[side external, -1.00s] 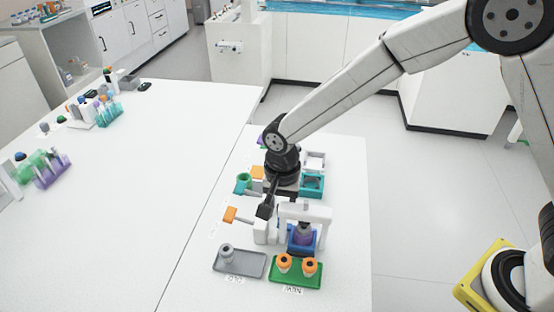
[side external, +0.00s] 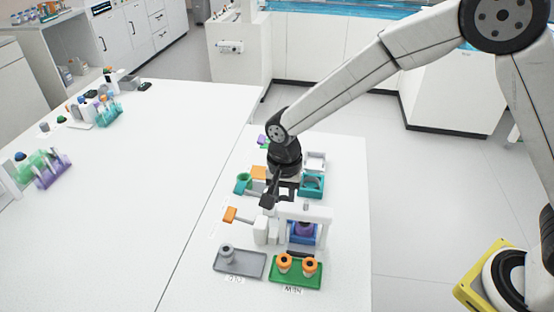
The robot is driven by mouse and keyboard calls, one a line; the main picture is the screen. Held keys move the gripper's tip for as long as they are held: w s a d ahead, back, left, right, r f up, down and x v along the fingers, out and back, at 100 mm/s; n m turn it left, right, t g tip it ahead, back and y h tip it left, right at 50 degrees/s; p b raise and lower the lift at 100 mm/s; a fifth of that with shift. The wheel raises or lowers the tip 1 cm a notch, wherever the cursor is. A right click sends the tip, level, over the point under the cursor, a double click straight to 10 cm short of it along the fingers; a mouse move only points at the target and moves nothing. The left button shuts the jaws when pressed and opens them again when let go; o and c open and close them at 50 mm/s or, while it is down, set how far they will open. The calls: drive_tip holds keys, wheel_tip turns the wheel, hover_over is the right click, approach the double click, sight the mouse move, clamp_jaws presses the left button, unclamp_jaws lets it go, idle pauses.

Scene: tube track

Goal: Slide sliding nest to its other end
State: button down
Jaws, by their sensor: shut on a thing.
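The sliding nest (side external: 303,239) is a blue block with a purple tube (side external: 304,229) standing in it. It sits under a white arch (side external: 306,211), with a dark strip of track (side external: 300,253) bare on its near side. My gripper (side external: 279,198) points down just behind the arch, on its far left side. Its jaws are shut on the sliding nest, but the arch and the fingers hide the place of contact.
An orange paddle on a white block (side external: 230,214) stands left of the arch. In front are a grey tray (side external: 240,264) with a grey-capped tube and a green tray (side external: 295,275) with two orange-capped tubes. Teal holders (side external: 312,185) stand behind.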

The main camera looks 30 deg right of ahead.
drive_tip(key=shift+w+d, duration=1.7)
drive_tip(key=shift+w, duration=0.05)
drive_tip(key=c, duration=0.7)
unclamp_jaws()
drive_tip(key=shift+r, duration=0.2)
drive_tip(key=shift+r, duration=2.3)
